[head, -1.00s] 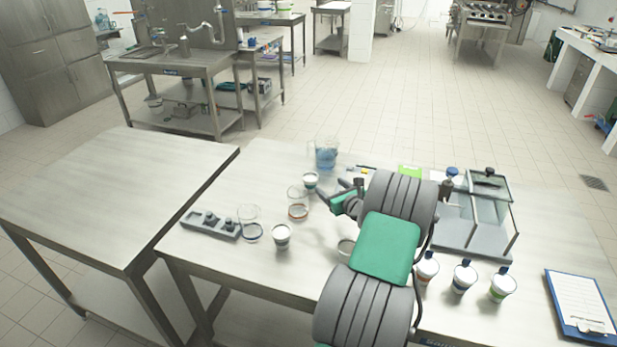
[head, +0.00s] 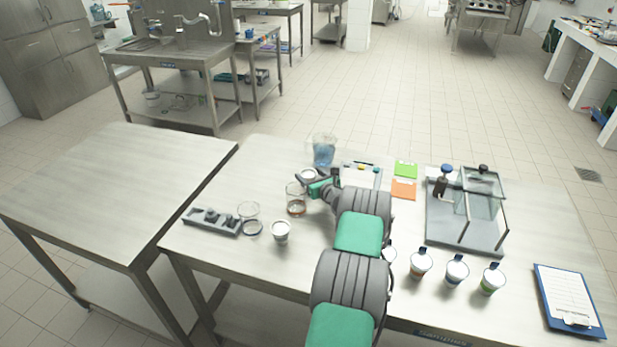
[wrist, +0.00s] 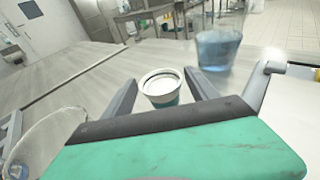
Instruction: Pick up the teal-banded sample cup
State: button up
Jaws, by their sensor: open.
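The teal-banded sample cup (wrist: 163,87) stands upright on the table, white with a pale lid or rim and a teal band low on its side. In the head view the cup (head: 308,173) is partly hidden by my gripper (head: 312,181). In the wrist view my gripper (wrist: 160,78) is open, with one finger on each side of the cup at the fingertips. Narrow gaps seem to show on both sides, and I cannot tell whether either finger touches it.
A blue-filled beaker (head: 323,152) stands just behind the cup. A glass with brown liquid (head: 296,203) is close in front. Other cups (head: 280,231) and a grey holder (head: 211,221) stand left. A glass-walled case (head: 466,230) stands right.

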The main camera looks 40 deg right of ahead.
jog(key=c, duration=1.1)
jog(key=shift+c, duration=0.4)
jog(key=shift+r, duration=0.15)
